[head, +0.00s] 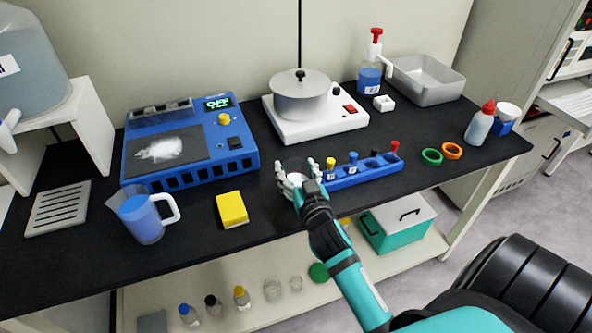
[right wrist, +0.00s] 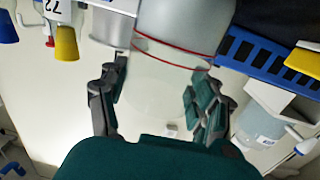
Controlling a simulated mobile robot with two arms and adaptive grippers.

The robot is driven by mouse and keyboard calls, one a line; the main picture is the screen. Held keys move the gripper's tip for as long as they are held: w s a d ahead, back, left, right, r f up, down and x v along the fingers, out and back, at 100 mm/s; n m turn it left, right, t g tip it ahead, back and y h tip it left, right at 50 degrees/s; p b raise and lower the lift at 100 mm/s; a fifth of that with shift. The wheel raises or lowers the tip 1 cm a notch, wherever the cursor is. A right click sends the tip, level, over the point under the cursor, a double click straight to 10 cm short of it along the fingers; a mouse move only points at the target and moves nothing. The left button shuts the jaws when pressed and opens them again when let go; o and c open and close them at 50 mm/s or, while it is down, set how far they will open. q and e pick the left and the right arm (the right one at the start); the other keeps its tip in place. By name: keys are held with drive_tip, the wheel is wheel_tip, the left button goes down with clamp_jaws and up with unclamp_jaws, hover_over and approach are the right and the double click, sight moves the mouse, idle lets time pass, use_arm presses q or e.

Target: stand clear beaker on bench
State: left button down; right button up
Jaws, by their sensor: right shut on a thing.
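My right gripper (head: 299,181) is at the front middle of the black bench (head: 283,239), with its fingers around the clear beaker (head: 296,165). In the right wrist view the beaker (right wrist: 168,85) is see-through with red lines around it, between the dark green fingers (right wrist: 160,100). The gripper is shut on it. The fingers hide much of the beaker in the head view, and I cannot tell whether its base touches the bench. My left gripper is not in view.
A blue tube rack (head: 368,174) stands close to the right of the beaker. A yellow sponge (head: 232,209) and a jug (head: 141,219) of blue liquid are to the left. Behind are a blue device (head: 187,176) and a hotplate (head: 318,127) with a pot. Bare bench lies in front of the rack.

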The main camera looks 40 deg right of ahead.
drive_tip(key=shift+f, duration=0.15)
drive_tip(key=o, duration=1.4)
drive_tip(key=shift+w+f, duration=0.1)
drive_tip(key=shift+c, duration=0.2)
drive_tip(key=shift+r, duration=0.2)
drive_tip(key=shift+s, duration=0.2)
drive_tip(key=b+v, duration=0.1)
drive_tip(key=v, duration=1)
drive_tip(key=shift+s+a, duration=0.15)
drive_tip(key=shift+s, duration=0.2)
